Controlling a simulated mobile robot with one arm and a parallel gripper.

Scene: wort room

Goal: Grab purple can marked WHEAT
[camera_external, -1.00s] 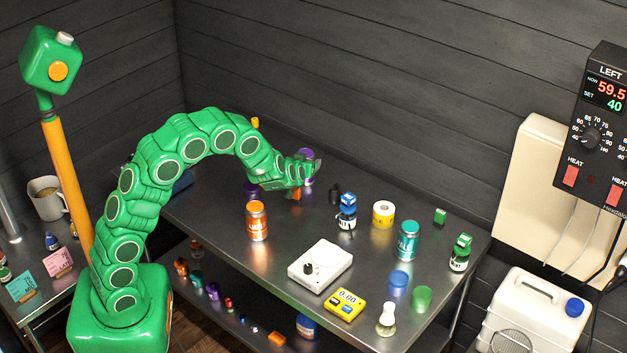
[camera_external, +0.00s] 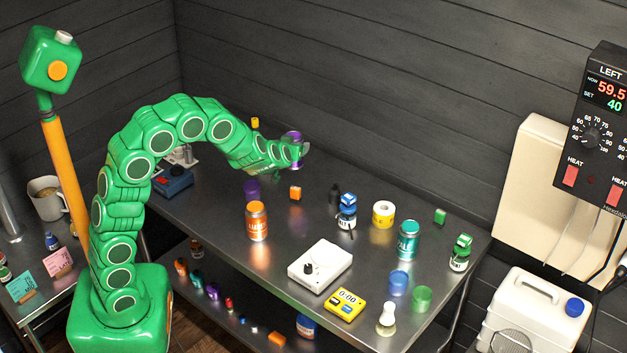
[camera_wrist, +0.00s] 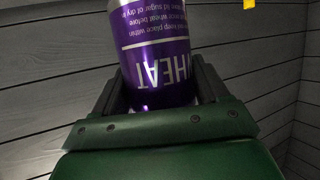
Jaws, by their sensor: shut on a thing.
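The purple can (camera_wrist: 152,50) fills the top middle of the wrist view, its white lettering upside down with "HEAT" readable. The dark jaws of my gripper (camera_wrist: 155,88) stand on both sides of it and are shut on it. In the external view my gripper (camera_external: 297,153) is above the back of the metal table. The purple can (camera_external: 293,137) shows there only in part, behind the green fingers. It is held clear of the tabletop.
Dark plank walls rise behind.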

